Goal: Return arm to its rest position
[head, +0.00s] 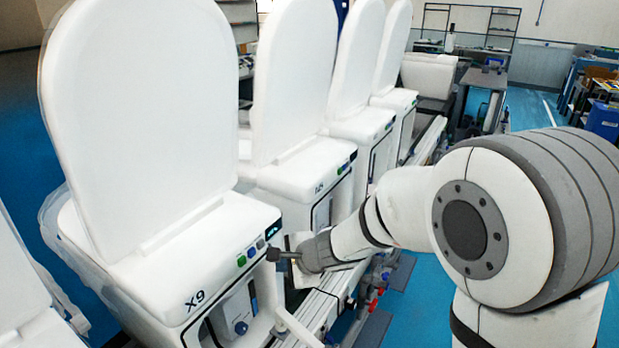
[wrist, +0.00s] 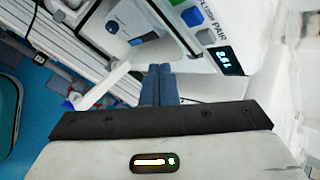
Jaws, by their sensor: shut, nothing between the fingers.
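My arm reaches from the right of the head view toward the nearest toilet, marked X9 (head: 195,299). My gripper (head: 274,254) is shut and empty, its dark tip at the front control panel of that toilet. In the head view the tip is close by the blue button (head: 260,244); I cannot tell whether it touches.
A row of white toilets with raised lids runs back along a rail line; the second toilet (head: 305,175) stands just behind X9. A white lever (head: 297,326) juts out below the panel. Blue floor (head: 427,285) lies open right of the line. Shelves and carts stand farther back.

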